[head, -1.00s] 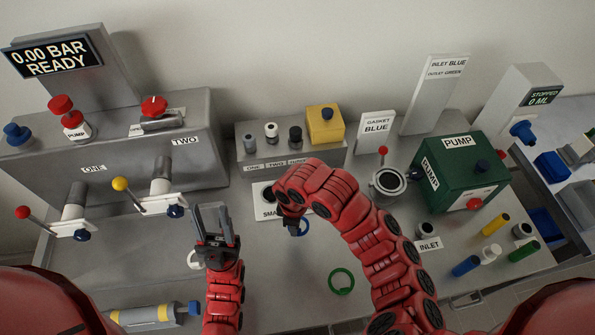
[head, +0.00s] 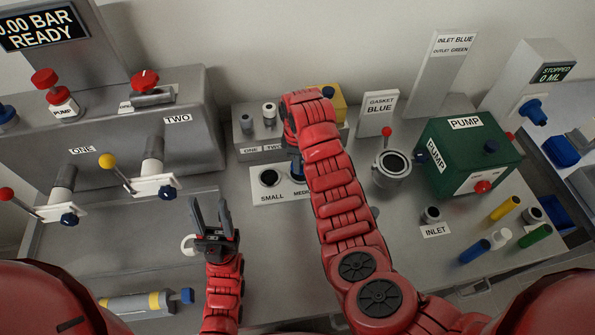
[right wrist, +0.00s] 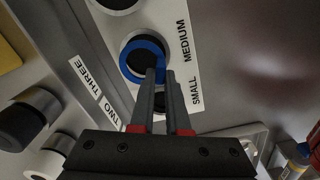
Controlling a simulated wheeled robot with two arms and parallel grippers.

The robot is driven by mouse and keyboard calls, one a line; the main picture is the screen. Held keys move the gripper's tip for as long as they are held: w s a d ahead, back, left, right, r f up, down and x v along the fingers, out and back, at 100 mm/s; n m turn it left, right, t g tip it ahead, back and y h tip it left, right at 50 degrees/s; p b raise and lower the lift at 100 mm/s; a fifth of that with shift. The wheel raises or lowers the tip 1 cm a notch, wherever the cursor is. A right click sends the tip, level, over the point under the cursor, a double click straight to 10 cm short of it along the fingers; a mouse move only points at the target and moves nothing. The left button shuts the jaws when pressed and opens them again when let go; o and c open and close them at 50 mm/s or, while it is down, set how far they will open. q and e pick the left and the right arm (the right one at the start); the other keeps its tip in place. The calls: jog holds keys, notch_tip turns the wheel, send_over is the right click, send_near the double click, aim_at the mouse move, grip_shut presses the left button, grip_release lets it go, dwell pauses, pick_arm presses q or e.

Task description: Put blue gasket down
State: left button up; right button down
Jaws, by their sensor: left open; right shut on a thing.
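My right gripper (right wrist: 161,78) is shut on the blue gasket (right wrist: 129,44), a ring with a tab between the fingertips. In the right wrist view the ring lines up with the round hole labelled MEDIUM on a white plate (right wrist: 179,97); I cannot tell whether it touches the plate. In the head view only a bit of blue shows under my right wrist, and the arm hides much of the plate (head: 257,197). My left gripper (head: 210,212) is open with its fingers up, left of the plate. A white ring (head: 187,245) lies beside it.
A grey block labelled ONE, TWO (head: 247,138) with a yellow box (head: 330,97) stands behind the plate. The GASKET BLUE sign (head: 379,113), a metal cup (head: 391,168) and the green pump (head: 468,155) stand to the right. Levers (head: 140,175) jut out at left.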

jog(key=shift+f+p, duration=0.35)
jog(key=shift+p, duration=0.25)
jog(key=shift+f+p, duration=0.55)
jog(key=shift+f, duration=0.3)
jog(key=shift+s+f, duration=0.1)
jog(key=shift+f, duration=0.25)
jog(key=shift+f+b, duration=0.3)
jog(key=shift+f, duration=0.15)
jog(key=c, duration=0.9)
grip_release()
jog(key=shift+r, duration=0.1)
jog(key=shift+r, duration=0.1)
